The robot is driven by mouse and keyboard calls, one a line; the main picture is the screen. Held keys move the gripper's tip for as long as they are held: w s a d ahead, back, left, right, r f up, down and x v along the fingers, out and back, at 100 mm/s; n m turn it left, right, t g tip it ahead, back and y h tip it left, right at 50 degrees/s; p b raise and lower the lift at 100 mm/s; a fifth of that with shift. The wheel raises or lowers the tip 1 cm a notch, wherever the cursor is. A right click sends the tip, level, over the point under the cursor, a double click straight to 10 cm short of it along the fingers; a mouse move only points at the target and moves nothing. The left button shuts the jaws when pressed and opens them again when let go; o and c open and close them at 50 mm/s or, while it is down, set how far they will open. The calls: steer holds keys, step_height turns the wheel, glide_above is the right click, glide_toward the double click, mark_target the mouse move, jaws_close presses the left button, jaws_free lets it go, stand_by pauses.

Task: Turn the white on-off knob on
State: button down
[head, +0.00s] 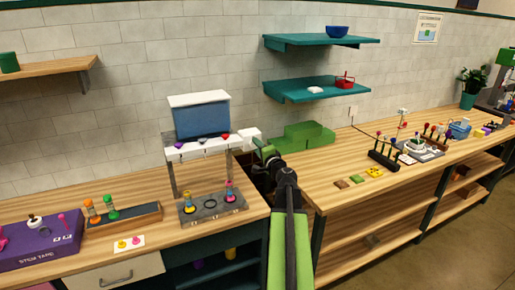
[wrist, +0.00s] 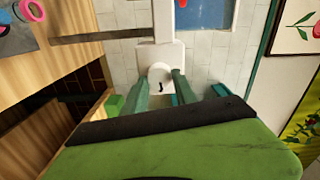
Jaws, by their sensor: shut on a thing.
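The white on-off knob (wrist: 159,72) shows in the wrist view, round, with a small dark mark on its face. It sits on a white box (wrist: 174,52) at the end of the white dispenser rail. In the head view this white box (head: 249,132) is at the right end of the rail, and the knob itself cannot be made out. My gripper (wrist: 160,80) has one green finger on each side of the knob and is shut on it. In the head view my gripper (head: 262,147) is just below the white box.
A blue tank (head: 202,120) with a white lid stands above the rail. Below it a grey tray (head: 211,207) holds small vases on the wooden counter. Green foam blocks (head: 305,136) lie on the right counter. A gap separates the two counters.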

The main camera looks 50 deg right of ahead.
steer(key=shift+f+m, duration=0.1)
steer(key=shift+m, duration=0.7)
steer(key=c, duration=1)
jaws_free()
steer(key=shift+s, duration=0.1)
